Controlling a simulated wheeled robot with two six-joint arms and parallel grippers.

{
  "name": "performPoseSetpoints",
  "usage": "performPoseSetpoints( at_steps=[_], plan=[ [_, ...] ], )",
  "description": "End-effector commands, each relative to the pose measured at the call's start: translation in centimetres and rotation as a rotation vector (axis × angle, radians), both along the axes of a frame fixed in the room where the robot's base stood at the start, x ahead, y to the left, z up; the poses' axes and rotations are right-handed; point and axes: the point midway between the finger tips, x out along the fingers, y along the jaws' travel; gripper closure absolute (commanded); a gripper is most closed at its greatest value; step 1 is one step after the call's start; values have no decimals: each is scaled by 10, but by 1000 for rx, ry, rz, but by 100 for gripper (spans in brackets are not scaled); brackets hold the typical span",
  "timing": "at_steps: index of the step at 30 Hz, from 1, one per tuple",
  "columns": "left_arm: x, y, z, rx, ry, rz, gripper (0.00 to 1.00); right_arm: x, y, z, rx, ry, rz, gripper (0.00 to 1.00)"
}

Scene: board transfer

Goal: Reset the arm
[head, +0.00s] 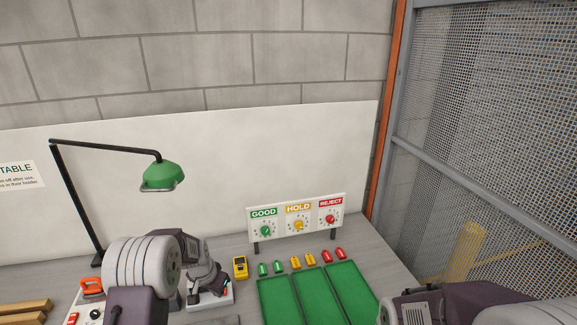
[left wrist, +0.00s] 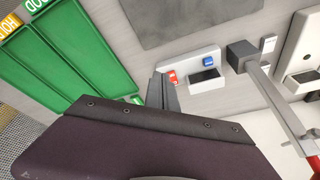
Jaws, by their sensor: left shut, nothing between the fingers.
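My left arm (head: 145,270) stands at the lower left of the head view, over the near part of the bench; its fingers cannot be made out there. In the left wrist view my left gripper (left wrist: 165,92) is shut and empty, its fingers partly hidden behind the dark gripper body. It is above the bench, apart from the things below it. My right arm (head: 450,305) shows only as links at the lower right edge of the head view. Its gripper is out of the picture.
A green tray with three compartments (head: 297,291) lies right of my left arm, below a GOOD, HOLD, REJECT panel (head: 297,217). Small green, yellow and red pieces (head: 295,262) and a yellow device (head: 240,267) stand behind it. A green lamp (head: 162,174) overhangs the left side. Mesh fencing (head: 490,120) stands at right.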

Motion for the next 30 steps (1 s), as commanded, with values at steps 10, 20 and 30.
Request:
performPoseSetpoints(
  at_steps=[10,20,30],
  plan=[
    [-79,-39,8,-5,-38,-11,100,-1,0,-83,0,0,0,64],
    [-250,-45,-33,-39,177,253,100,-1,0,-106,0,-1,0,64],
    [-255,-44,-35,-54,194,360,100,-1,0,-105,0,0,0,64]
  ],
)
